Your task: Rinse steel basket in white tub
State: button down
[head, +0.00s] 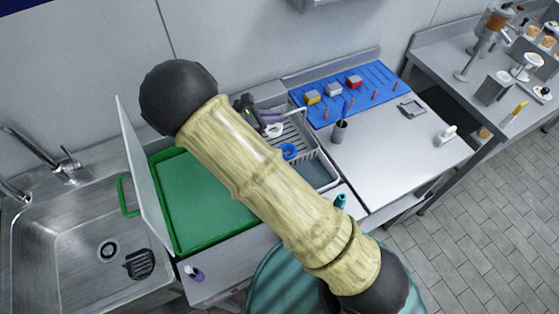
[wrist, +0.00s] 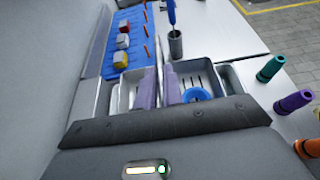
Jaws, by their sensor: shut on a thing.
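The steel basket (head: 292,131), grey with slotted walls, sits in the white tub (head: 330,186) on the counter behind my arm. It also shows in the wrist view (wrist: 207,76), with slots on both sides of my fingers. My gripper (head: 271,117) is at the basket's far left part, its purple fingers pointing down. In the wrist view my gripper (wrist: 159,76) is closed on a thin part of the basket between them. The exact contact is hard to see. A blue ring (head: 289,151) lies in or against the basket. My arm hides part of the tub.
A green tray (head: 200,200) and an upright pale panel (head: 143,180) stand left, beside the sink (head: 85,255). A blue mat (head: 345,95) with small blocks and orange pegs lies behind right. A dark cup (head: 340,131) stands close right.

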dwell(0.5)
jog(key=shift+r+p, duration=1.85)
jog(key=shift+r, duration=0.25)
jog(key=shift+f, duration=0.1)
